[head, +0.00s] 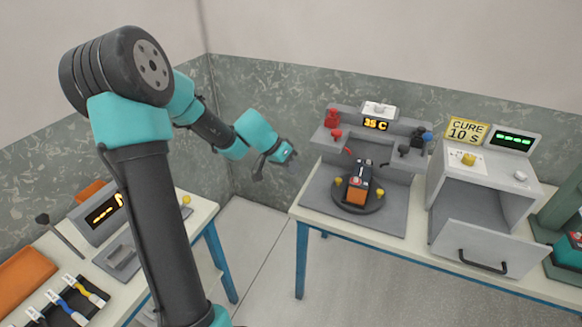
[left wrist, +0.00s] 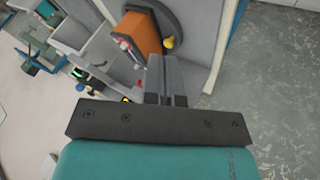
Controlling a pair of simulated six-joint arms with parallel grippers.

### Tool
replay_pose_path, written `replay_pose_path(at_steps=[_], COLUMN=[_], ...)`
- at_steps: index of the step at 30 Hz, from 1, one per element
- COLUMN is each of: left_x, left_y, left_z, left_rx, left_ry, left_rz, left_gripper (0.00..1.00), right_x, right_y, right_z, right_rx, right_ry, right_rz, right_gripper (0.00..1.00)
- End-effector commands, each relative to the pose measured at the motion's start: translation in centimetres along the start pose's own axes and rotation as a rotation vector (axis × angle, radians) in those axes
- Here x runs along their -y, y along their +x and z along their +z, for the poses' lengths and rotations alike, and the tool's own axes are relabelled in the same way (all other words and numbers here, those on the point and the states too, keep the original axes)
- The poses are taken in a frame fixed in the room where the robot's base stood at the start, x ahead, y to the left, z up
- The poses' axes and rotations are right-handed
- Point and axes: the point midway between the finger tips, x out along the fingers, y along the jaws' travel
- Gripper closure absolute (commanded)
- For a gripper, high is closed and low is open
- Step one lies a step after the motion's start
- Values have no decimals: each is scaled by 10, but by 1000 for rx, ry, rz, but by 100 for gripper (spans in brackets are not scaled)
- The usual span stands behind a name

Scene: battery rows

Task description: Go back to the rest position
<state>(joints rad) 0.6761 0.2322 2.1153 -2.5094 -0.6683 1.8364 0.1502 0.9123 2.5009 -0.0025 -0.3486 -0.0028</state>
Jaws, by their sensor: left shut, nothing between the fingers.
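My left gripper (head: 272,170) hangs in the air to the left of the grey test station (head: 313,205), above the gap between the two tables. In the left wrist view its fingers (left wrist: 164,75) are together with nothing between them. An orange and black battery pack (head: 356,193) sits on the round dark turntable (head: 346,207) of the station, apart from my gripper. The battery's orange side also shows in the left wrist view (left wrist: 133,42), beyond the fingers. My right gripper is not in view.
A box marked CURE 10 S (head: 467,130) stands right of the station, its front flap (head: 462,252) hanging open. A second table (head: 205,212) at the left carries a display unit (head: 100,215) and several coloured tools. Open floor (head: 250,240) lies between the tables.

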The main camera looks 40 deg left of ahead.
Motion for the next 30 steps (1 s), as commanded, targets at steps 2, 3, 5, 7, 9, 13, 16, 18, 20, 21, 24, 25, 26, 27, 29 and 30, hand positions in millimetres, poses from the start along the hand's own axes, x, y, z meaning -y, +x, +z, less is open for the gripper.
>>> replay_pose_path(at_steps=[2, 3, 5, 7, 9, 13, 16, 18, 20, 21, 24, 25, 26, 27, 29, 30], left_x=[0, 0, -1, -1, -1, -1, -1, -1, -3, -5, -13, -16, -19, -24, -32, -37], left_y=[-4, -4, -5, -4, -4, -4, -4, -3, 0, 4, 19, 25, 31, 41, 56, 67], left_z=[0, 1, 1, 1, 1, 1, 1, 0, -1, -2, -8, -10, -13, -16, -20, -21], left_rx=[0, 0, 1, 1, 1, 0, 0, -1, -5, -10, -30, -38, -47, -59, -77, -87], left_ry=[0, 0, 0, 0, 0, 0, 0, -1, -3, -4, -12, -17, -21, -30, -44, -56], left_rz=[-1, 0, 0, 0, 0, 0, 0, 3, 11, 19, 53, 65, 77, 96, 123, 138], left_gripper=[100, 100, 100, 100, 100, 100, 100, 100, 100, 100, 100, 100, 100, 100, 100, 100], right_x=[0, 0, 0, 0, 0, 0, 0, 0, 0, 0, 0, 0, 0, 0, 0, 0], right_y=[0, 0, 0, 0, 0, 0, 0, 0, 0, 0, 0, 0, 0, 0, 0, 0], right_z=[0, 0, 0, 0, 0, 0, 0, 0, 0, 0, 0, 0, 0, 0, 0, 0], right_rx=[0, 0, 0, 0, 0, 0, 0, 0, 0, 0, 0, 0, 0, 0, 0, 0], right_ry=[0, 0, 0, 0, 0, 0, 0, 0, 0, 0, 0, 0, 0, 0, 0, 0], right_rz=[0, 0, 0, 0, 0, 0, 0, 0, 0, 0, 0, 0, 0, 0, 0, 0], right_gripper=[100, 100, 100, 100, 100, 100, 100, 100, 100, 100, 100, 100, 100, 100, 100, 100])
